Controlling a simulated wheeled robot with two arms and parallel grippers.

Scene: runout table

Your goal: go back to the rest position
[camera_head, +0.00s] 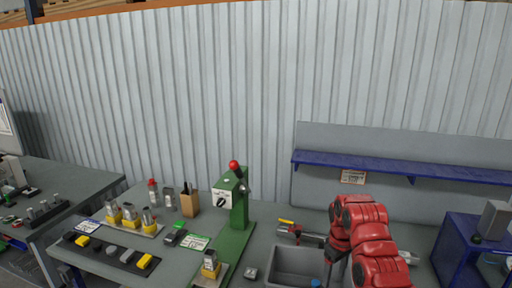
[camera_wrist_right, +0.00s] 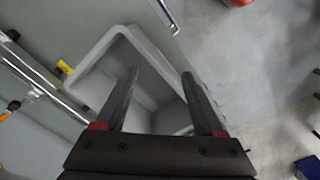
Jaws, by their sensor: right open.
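My right arm is red and reaches down over the right part of the bench in the head view. In the wrist view my right gripper (camera_wrist_right: 160,75) is open, its two dark fingers apart with nothing gripped between them. The fingers point down over a grey bin (camera_wrist_right: 98,50), which also shows in the head view (camera_head: 273,270) beside the arm. My arm hides part of the bin there. My left gripper is not in view.
A green press (camera_head: 236,215) with a red knob stands left of the bin. A long metal tool lies behind my arm. A blue shelf (camera_head: 440,176) runs along the back panel; a blue stand (camera_head: 458,245) is at right. Grey floor (camera_wrist_right: 255,75) lies beyond the bench edge.

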